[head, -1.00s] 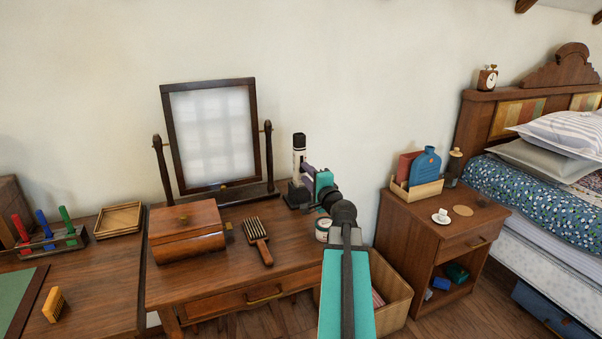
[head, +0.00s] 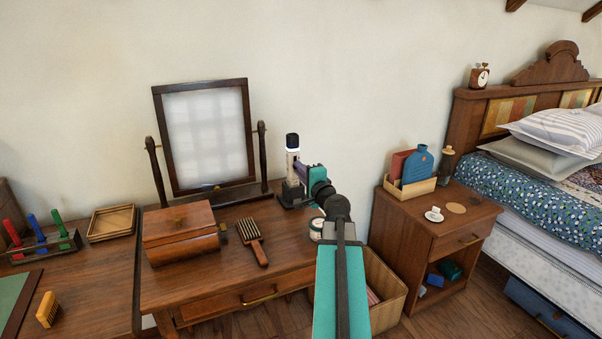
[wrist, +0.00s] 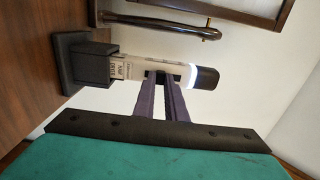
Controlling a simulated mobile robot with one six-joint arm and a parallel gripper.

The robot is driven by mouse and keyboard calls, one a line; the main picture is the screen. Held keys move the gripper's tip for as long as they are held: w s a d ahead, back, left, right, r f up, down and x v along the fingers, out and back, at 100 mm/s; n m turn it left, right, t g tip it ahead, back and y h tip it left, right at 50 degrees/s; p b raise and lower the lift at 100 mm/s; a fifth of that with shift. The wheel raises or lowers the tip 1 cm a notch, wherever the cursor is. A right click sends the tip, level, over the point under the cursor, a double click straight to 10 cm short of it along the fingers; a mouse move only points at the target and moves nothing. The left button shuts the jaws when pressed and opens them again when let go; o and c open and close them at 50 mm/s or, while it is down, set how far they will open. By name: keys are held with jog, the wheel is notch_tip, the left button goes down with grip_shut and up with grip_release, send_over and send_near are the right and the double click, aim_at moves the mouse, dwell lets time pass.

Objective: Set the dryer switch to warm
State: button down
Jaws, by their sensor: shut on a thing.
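The dryer (head: 292,162) is a pale upright cylinder with a black cap, standing in a dark holder on the dressing table (head: 205,285). It also shows in the wrist view (wrist: 184,73), lying sideways in the picture, with a bright white ring lit beside the cap. Small printed labels (wrist: 122,70) show on its body near the holder. My gripper (wrist: 161,76) has its purple fingertips at the small dark switch on the dryer's side, shut on it. The fingertips hide most of the switch, so I cannot read its setting. In the head view my gripper (head: 300,172) reaches the dryer from the right.
A tilting mirror (head: 207,137) stands left of the dryer. A nightstand (head: 437,232) and a bed are at the right.

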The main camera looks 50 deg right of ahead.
jog(key=shift+r+p, duration=0.5)
jog(key=shift+r, duration=0.95)
jog(key=c, duration=1.8)
grip_release()
jog(key=shift+o, duration=0.2)
